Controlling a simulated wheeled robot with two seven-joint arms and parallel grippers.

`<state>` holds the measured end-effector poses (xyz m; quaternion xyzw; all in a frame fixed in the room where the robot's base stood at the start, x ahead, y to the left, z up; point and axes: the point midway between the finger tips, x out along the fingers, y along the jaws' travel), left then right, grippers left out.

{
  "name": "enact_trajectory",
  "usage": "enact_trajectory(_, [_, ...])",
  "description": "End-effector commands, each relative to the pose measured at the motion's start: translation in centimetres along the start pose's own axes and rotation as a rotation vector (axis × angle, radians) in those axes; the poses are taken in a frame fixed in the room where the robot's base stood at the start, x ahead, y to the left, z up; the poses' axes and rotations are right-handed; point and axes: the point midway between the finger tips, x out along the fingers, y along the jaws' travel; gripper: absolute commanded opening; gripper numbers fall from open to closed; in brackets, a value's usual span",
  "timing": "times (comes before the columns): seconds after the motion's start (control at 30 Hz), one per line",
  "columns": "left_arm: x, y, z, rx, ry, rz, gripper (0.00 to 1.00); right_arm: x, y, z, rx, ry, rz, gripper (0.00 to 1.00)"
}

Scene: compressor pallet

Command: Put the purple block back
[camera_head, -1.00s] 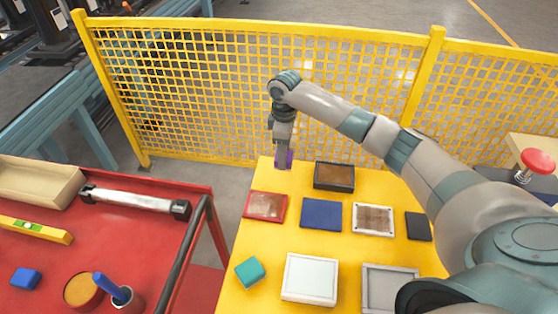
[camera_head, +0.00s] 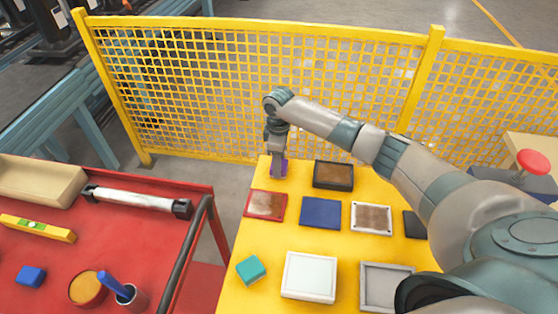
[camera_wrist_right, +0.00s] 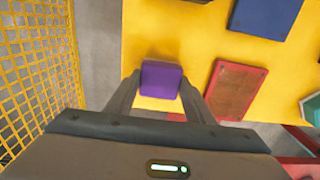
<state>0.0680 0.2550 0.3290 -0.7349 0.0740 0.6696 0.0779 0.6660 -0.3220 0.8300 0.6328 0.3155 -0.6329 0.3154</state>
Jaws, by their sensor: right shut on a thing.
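The purple block (camera_head: 284,169) is at the far left corner of the yellow table (camera_head: 229,280), behind a red-framed brown plate (camera_head: 266,205). My right gripper (camera_head: 277,163) points down and is shut on it. In the right wrist view the purple block (camera_wrist_right: 161,79) sits between the two fingers of my right gripper (camera_wrist_right: 160,88), with yellow surface around it. Whether the block touches the table or hangs just above it I cannot tell. My left gripper is not in view.
A dark brown-topped tray (camera_head: 333,175), a blue plate (camera_head: 321,213), a white-framed plate (camera_head: 371,217), a white box (camera_head: 309,277) and a teal block (camera_head: 251,269) are on the table. A yellow mesh fence (camera_head: 250,90) stands behind. A red cart (camera_head: 150,240) is at left.

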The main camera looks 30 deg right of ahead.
Motion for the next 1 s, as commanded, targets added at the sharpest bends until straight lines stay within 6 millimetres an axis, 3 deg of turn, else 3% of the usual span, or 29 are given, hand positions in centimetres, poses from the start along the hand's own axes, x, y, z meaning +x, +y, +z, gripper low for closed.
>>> enact_trajectory(0.37, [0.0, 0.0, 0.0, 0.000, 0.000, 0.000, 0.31, 0.3, 0.0, 0.0, 0.000, 0.001, 0.000, 0.27])
enact_trajectory(0.4, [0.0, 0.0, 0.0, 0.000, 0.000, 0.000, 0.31, 0.3, 0.0, 0.0, 0.000, 0.001, 0.000, 0.55])
enact_trajectory(0.47, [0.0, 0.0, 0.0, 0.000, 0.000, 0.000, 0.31, 0.3, 0.0, 0.0, 0.000, 0.001, 0.000, 0.67])
enact_trajectory(0.8, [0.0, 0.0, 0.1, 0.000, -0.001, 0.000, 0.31, 0.2, 0.0, 0.0, 0.000, 0.000, 0.000, 0.67])
enact_trajectory(1.0, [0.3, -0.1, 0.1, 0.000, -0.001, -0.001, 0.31, -0.9, 0.1, 0.0, 0.001, 0.002, 0.002, 0.67])
